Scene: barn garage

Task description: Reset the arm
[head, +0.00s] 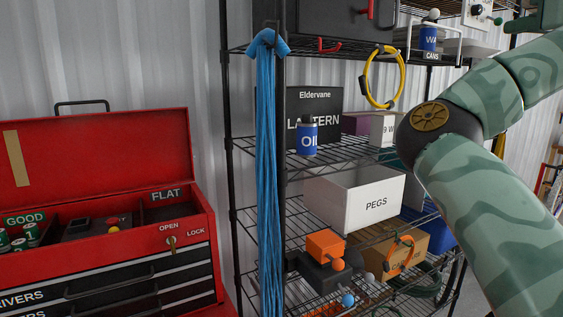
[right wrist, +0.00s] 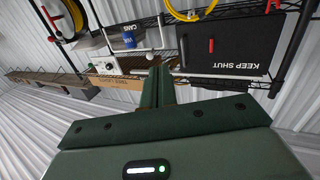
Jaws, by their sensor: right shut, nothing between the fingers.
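My right arm comes in from the right in the head view, bent at a joint in front of the wire shelf and reaching up to the top right corner. Only a dark green part of the hand shows there, cut off by the frame. In the right wrist view my right gripper (right wrist: 158,72) is shut, its two dark green fingers together with nothing between them. It points toward the upper shelf, with a black KEEP SHUT box (right wrist: 222,45) to its right. My left gripper is in neither view.
The black wire shelf (head: 229,135) holds a white PEGS box (head: 340,205), a blue OIL can (head: 307,139) and an orange block (head: 325,244). Blue cords (head: 266,170) hang at its front post. A red tool chest (head: 95,150) stands open at left.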

